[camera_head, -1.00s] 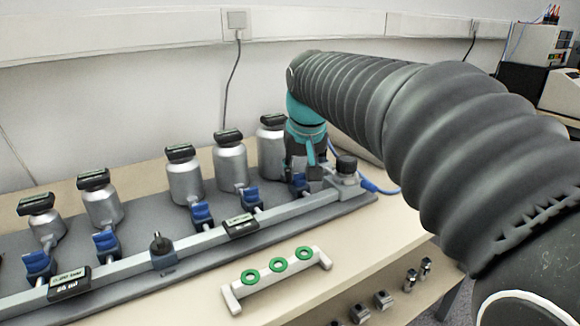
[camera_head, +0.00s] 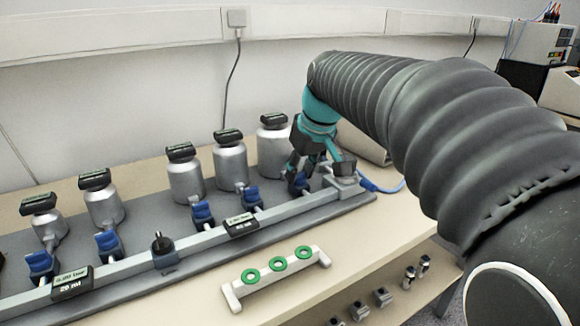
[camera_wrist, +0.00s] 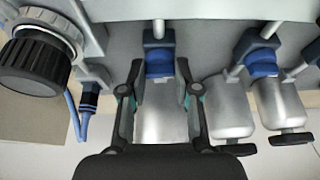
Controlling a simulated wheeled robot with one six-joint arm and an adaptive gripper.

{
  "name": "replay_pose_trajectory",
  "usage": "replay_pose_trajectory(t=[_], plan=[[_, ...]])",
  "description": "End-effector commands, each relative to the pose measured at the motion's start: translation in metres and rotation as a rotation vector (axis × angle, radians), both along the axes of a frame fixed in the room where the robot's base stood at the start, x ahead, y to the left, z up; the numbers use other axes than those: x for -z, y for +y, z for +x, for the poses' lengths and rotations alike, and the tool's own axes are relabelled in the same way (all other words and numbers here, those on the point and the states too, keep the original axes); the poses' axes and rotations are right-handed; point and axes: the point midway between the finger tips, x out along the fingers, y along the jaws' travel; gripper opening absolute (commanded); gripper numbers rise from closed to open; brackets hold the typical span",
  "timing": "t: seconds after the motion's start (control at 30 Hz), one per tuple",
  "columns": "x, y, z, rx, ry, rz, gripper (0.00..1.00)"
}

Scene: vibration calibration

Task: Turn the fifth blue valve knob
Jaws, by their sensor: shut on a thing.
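A row of blue valve knobs runs along the metal rail (camera_head: 205,240). The rightmost blue knob (camera_head: 299,184) in the head view is partly hidden by my gripper (camera_head: 301,172). In the wrist view, that knob (camera_wrist: 159,64) sits between my two fingers, one on each side, and my gripper (camera_wrist: 157,78) is shut on it. Other blue knobs (camera_head: 252,198), (camera_head: 203,213), (camera_head: 108,242) and (camera_head: 41,264) stand to the left.
Silver bottles with dark caps (camera_head: 184,176) stand behind the knobs. A dark round knob (camera_wrist: 36,62) and blue cable (camera_wrist: 74,118) lie close beside my gripper. A white stand with green rings (camera_head: 278,278) sits in front. Small displays (camera_head: 242,224) are on the rail.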

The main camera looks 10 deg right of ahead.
Motion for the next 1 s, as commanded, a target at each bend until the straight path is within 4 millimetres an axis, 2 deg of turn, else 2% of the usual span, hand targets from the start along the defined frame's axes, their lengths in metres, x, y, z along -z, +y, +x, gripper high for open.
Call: replay_pose_trajectory(t=[0.17,0.2,0.3,0.67,0.87,1.0], plan=[[0.001,0.001,0.000,0.000,0.001,0.001,0.00],[0.001,0.001,0.000,0.000,0.001,0.001,0.36],[0.001,0.001,0.000,0.000,0.001,0.001,0.56],[-0.003,0.000,-0.001,0.001,0.000,0.000,0.56],[-0.028,-0.003,-0.010,0.002,-0.003,0.000,0.56],[-0.054,-0.007,-0.021,0.002,-0.004,0.000,0.56]])
